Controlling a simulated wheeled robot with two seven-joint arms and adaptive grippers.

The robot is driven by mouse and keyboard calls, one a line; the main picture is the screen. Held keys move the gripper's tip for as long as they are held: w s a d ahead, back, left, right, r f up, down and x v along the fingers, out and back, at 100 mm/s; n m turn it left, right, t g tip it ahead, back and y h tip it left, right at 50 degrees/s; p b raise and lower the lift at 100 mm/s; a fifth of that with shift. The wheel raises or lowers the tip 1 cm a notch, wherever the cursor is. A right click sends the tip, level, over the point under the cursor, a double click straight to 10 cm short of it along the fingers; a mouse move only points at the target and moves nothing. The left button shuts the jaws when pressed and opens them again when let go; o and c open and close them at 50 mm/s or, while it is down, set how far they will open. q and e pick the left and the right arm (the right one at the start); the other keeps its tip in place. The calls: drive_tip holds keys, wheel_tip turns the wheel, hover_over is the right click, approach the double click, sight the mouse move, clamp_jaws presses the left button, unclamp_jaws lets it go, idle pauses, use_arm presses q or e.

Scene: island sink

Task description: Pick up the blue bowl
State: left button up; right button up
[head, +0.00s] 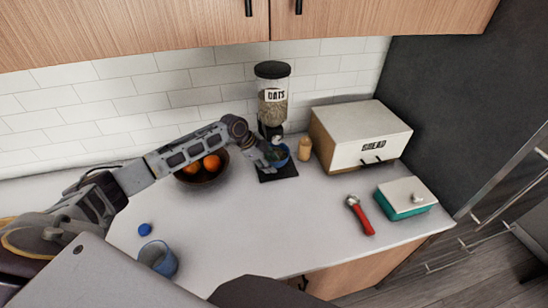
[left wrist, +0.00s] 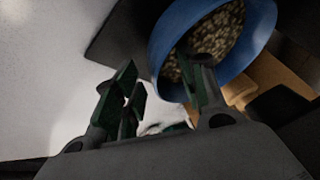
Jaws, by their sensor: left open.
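The blue bowl (head: 281,161) stands on the dark base of the oats dispenser (head: 272,97), under its spout. In the left wrist view the bowl (left wrist: 172,40) holds oats. My left gripper (head: 268,154) reaches in from the left and is at the bowl's near left side, hiding part of it. In the left wrist view the gripper (left wrist: 160,68) is open. One finger overlaps the bowl's opening and the other is outside, with the rim between them. I cannot tell whether either finger touches the bowl. My right gripper is not in view.
A dark fruit bowl (head: 203,179) with oranges stands behind my left arm. A wooden jar (head: 305,149) and a bread box (head: 358,138) are right of the dispenser. The middle counter is clear.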

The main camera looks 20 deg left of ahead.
use_arm(q)
drive_tip(key=shift+c, duration=0.2)
clamp_jaws()
drive_tip(key=shift+r, duration=0.2)
idle(0.4)
drive_tip(key=shift+w+r+p, duration=0.1)
drive_tip(key=shift+r+p, duration=0.7)
drive_tip(key=shift+p, duration=0.1)
drive_tip(key=s+d+p, duration=0.2)
drive_tip(key=s, duration=0.1)
drive_tip(key=shift+d+f, duration=0.1)
drive_tip(key=shift+d, duration=0.05)
drive_tip(key=s+d, duration=0.5)
drive_tip(key=s, duration=0.2)
drive_tip(key=s+d, duration=0.3)
drive_tip(key=s, duration=0.1)
drive_tip(key=shift+s+d+f, duration=0.1)
drive_tip(key=shift+s+d, duration=0.1)
drive_tip(key=shift+d, duration=0.1)
